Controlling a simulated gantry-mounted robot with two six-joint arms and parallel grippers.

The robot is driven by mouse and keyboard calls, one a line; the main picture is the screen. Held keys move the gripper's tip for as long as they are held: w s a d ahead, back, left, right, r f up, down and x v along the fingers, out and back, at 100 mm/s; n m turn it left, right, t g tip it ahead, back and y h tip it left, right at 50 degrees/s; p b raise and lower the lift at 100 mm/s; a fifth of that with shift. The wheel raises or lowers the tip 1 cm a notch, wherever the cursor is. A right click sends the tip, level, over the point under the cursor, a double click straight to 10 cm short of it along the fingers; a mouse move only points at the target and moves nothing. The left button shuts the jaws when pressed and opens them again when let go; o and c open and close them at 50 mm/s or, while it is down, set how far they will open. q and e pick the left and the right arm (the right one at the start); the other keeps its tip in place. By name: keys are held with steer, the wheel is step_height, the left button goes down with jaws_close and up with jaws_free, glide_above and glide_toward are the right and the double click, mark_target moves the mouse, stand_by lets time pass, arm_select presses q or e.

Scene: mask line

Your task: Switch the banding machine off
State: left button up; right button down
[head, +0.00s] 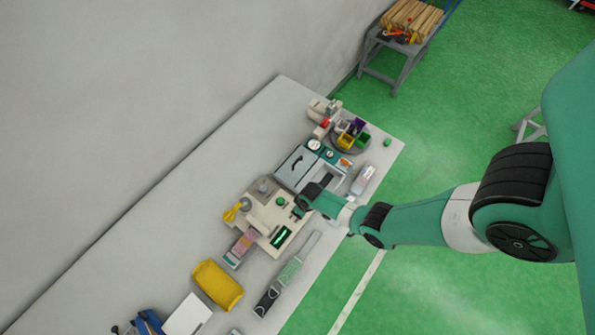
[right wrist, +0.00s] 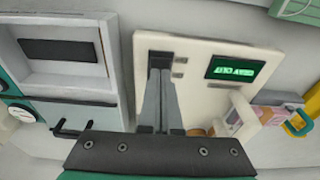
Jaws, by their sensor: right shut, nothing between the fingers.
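The banding machine (head: 262,222) is the cream-coloured unit on the bench in the head view, with a lit green display (head: 281,237). In the right wrist view its cream panel (right wrist: 200,54) and lit green display (right wrist: 236,69) show, but the text is too blurred to read. My right gripper (head: 298,211) is at the machine's right side. In the right wrist view the right gripper (right wrist: 160,62) is shut and empty, with its fingers over the left part of the panel. The fingers hide whatever lies behind them; I cannot tell whether they touch the panel. My left gripper is not in view.
A grey-white box machine (head: 296,168) stands beside the banding machine, and its dark handle (right wrist: 68,130) is close to the gripper. A yellow bin (head: 218,286) and strips (head: 290,272) lie on the bench (head: 215,165). A carousel of coloured bins (head: 347,141) is farther back.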

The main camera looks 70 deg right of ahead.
steer(key=shift+f+b, duration=0.9)
steer(key=shift+f, duration=0.1)
stand_by(0.6)
step_height(320, 180, up, 7)
steer(key=p, duration=0.7)
steer(key=shift+r, duration=0.1)
stand_by(0.4)
